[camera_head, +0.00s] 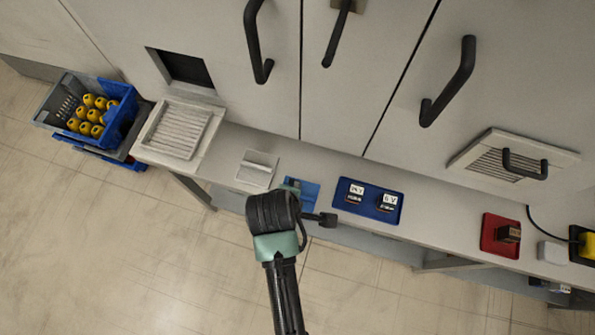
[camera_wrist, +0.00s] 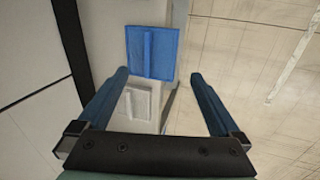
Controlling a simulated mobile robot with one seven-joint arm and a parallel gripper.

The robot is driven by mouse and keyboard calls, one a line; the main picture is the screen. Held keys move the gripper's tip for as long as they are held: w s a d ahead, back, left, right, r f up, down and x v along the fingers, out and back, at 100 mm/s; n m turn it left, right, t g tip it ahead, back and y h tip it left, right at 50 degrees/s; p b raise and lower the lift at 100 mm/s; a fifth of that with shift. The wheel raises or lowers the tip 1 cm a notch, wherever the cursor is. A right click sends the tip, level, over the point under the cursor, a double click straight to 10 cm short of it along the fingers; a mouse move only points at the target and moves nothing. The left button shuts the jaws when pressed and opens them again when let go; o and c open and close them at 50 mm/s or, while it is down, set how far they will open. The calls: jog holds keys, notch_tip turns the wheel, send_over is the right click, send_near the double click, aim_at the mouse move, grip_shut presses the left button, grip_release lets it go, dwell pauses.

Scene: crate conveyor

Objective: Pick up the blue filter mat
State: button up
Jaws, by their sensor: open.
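The blue filter mat (camera_head: 312,186) lies flat on the narrow bench, partly hidden behind my arm in the head view. In the wrist view the blue filter mat (camera_wrist: 165,58) is a square sheet with a raised rib along its middle. My gripper (camera_wrist: 158,75) is open and empty. Its two fingers spread wide, with the mat showing beyond the fingertips, in the upper middle. I see no contact with the mat. In the head view my wrist hides most of the gripper.
A pale filter mat (camera_head: 257,168) lies left of the blue one. A blue tray (camera_head: 369,201) with two small labelled blocks is to the right, then a red tray (camera_head: 500,235). A white louvred frame (camera_head: 179,130) is at the bench's left end. Cabinet handles (camera_head: 450,80) jut out behind.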

jog(key=shift+b+x, duration=0.3)
jog(key=shift+x, duration=3.4)
jog(key=c, duration=1.3)
